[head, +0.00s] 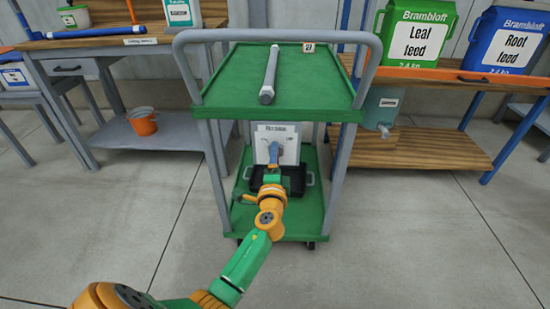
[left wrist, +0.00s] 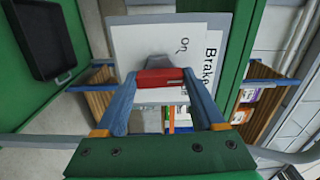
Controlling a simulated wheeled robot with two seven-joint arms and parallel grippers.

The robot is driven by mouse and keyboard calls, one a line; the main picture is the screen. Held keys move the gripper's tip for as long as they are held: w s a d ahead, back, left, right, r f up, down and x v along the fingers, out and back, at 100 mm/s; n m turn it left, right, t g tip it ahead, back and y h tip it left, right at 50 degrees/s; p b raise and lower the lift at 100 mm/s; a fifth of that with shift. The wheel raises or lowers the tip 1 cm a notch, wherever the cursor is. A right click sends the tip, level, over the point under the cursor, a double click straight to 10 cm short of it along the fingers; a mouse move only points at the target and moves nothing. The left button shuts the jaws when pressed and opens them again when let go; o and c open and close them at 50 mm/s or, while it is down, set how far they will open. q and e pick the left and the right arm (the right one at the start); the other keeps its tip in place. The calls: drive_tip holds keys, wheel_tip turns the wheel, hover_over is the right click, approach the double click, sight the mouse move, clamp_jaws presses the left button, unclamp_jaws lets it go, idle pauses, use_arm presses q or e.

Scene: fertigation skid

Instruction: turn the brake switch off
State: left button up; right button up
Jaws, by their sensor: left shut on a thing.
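The brake switch shows in the left wrist view as a red lever (left wrist: 160,78) on a grey base, mounted on a white panel (left wrist: 140,40). The panel reads "Brake" and "On", turned sideways in that view. In the head view the panel (head: 290,133) stands upright between the decks of the green cart, its lower middle hidden by my gripper. My left gripper (head: 274,155) reaches in front of the panel. In the left wrist view its two blue fingers (left wrist: 161,88) are closed on the red lever from both sides. My right gripper is not in view.
The green cart (head: 315,75) carries a grey rod (head: 269,75) on its top deck. A black tray (head: 293,178) lies on the lower deck. Benches flank the cart, with an orange bucket (head: 142,121) at left. The floor in front is clear.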

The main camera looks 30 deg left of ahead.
use_arm(q)
drive_tip(key=shift+f+m+p, duration=0.1)
drive_tip(key=shift+m+p, duration=1.25)
drive_tip(key=shift+m, duration=3.45)
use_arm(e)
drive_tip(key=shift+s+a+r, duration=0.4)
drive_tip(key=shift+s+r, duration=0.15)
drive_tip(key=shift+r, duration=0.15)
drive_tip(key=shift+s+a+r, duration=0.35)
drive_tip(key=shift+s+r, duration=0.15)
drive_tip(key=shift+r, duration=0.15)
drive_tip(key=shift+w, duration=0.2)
use_arm(q)
drive_tip(key=o, duration=1.4)
drive_tip(key=shift+c, duration=0.2)
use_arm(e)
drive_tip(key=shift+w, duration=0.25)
use_arm(q)
drive_tip(key=shift+s+d, duration=0.15)
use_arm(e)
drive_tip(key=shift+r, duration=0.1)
